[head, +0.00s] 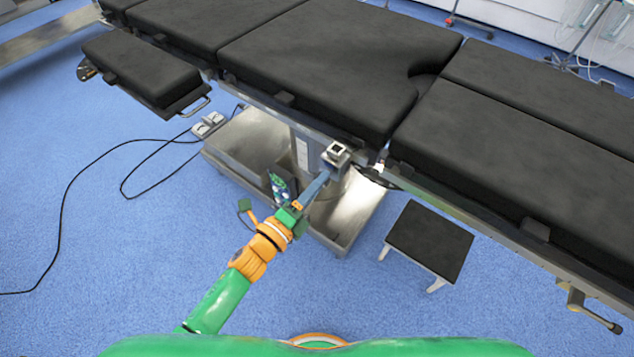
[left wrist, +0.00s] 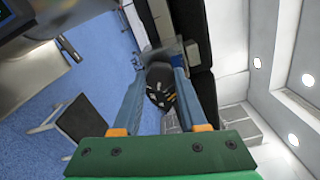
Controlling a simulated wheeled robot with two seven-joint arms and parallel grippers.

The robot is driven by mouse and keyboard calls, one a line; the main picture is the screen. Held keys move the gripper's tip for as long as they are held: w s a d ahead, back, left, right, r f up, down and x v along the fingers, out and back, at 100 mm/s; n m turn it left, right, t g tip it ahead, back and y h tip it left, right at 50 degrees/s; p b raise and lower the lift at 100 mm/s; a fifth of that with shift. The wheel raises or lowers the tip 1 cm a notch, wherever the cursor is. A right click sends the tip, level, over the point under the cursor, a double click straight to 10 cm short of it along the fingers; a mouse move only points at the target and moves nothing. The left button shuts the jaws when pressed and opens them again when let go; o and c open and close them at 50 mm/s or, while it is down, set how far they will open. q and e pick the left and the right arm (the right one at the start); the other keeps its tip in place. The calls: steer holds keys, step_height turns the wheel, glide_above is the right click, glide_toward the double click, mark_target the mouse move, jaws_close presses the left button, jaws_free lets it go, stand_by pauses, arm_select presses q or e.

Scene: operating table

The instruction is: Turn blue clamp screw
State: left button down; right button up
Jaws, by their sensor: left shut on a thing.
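A metal clamp (head: 337,152) with a square opening sits on the side rail of the operating table (head: 310,65). My left gripper (head: 325,178) reaches up to the clamp from below, its fingertips at the clamp's underside. In the left wrist view, the two blue-grey fingers (left wrist: 160,72) close on a part at the clamp, and a dark knob-like shape (left wrist: 160,88) with light marks shows between them. I take the held part for the clamp screw, but its blue colour cannot be made out. The fingers hide much of it. My right gripper is not in view.
The table's metal base (head: 240,150) stands behind and below my left arm. A black-topped step stool (head: 430,240) is to the right. The left floor is mostly clear.

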arm_select(q)
steer(key=n+p, duration=0.1)
steer(key=n, duration=1)
steer(key=n+p, duration=0.1)
steer(key=n, duration=1)
steer(key=shift+w+r+n, duration=0.1)
steer(key=shift+r+n, duration=0.1)
steer(key=shift+n, duration=0.5)
steer(key=shift+c, duration=2.2)
jaws_free()
steer(key=shift+f, duration=0.1)
steer(key=p+v, duration=0.1)
steer(key=v, duration=0.6)
